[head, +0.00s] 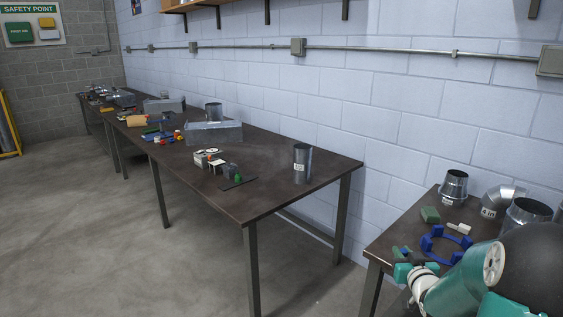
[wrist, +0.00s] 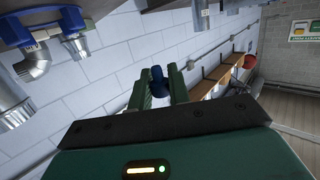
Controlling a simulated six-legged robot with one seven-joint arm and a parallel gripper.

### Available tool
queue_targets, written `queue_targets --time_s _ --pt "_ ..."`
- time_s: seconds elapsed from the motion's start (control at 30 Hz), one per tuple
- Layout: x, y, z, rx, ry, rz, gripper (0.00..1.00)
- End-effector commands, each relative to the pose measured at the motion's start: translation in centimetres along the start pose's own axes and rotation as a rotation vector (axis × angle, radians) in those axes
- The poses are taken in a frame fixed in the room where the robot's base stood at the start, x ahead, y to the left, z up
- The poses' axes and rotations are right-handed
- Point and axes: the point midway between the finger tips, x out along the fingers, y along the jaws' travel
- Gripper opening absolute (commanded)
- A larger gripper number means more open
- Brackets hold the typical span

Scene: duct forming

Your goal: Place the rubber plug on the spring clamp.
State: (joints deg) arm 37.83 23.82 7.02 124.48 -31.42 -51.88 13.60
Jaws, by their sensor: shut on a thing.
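In the wrist view my gripper (wrist: 158,92) is shut on a small dark blue piece with a rounded end, which may be the rubber plug (wrist: 158,78). It sticks out past the green fingertips. In the head view my gripper (head: 403,255) is at the lower right, in front of the near table's left edge; the held piece cannot be made out there. I cannot pick out the spring clamp with certainty. A small dark item with a green part (head: 238,178) lies near the front edge of the long table; it is too small to identify.
The long table (head: 270,188) holds an upright metal tube (head: 302,163) and several small parts. A floor gap separates the tables.

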Motion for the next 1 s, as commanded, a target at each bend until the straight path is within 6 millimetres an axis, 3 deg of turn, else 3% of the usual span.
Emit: queue_targets --time_s 0.17,0.3,0.5,0.6,0.77,1.0 --pt "1.6 -5.9 4.6 -0.003 -0.009 -0.055 0.00" --pt "2.0 -11.7 9.6 -0.009 -0.012 -0.088 0.00" --pt "0.6 -19.2 16.7 -0.016 -0.012 -0.109 0.00" --pt "-0.7 -21.7 19.5 -0.017 -0.009 -0.111 0.00" --pt "-2.1 -23.9 22.1 -0.018 -0.005 -0.112 0.00" --pt "-2.6 -24.4 22.7 -0.017 0.000 -0.110 0.00"
